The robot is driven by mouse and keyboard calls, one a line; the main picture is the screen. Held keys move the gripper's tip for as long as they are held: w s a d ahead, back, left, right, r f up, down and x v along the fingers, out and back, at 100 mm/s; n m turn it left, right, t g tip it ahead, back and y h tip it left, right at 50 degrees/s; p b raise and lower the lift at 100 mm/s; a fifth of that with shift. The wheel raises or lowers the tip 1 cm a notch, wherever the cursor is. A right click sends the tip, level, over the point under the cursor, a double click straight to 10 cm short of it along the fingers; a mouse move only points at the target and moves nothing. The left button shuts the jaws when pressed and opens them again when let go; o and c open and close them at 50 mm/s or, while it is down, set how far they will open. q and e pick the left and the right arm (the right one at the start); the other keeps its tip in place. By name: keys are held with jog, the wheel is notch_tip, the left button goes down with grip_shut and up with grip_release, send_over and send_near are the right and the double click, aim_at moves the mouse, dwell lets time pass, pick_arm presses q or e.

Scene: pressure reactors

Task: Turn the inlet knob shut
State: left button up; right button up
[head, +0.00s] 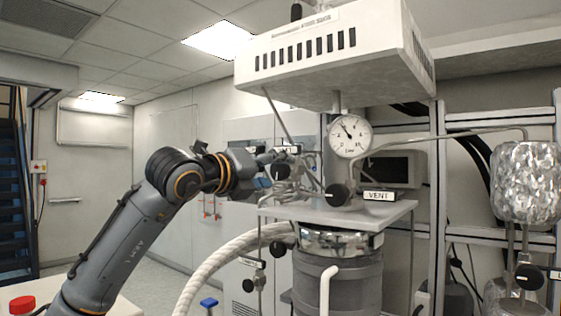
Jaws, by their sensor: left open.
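My left gripper (283,165) is open at the left side of the reactor head, among thin metal tubes and fittings. It partly covers the valve parts there, and I cannot tell whether it touches them. A small white label (288,149) shows just behind it, too small to read. No knob is readably marked as the inlet; it may be hidden by the gripper. A black knob (337,195) sits on the plate beside the VENT label (379,196). Other black knobs hang lower left, one (277,249) under the plate and one (248,285) below another label. My right gripper is not in view.
A pressure gauge (350,136) stands above the plate (352,215), under a white vented hood (325,65). A pale hose (215,262) curves down at left of the dark reactor vessel (345,278). A foil-wrapped vessel (526,182) hangs at right.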

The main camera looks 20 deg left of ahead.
pick_arm(q)
jog(key=shift+p+x, duration=0.35)
jog(key=shift+x, duration=1.05)
jog(key=c, duration=1.2)
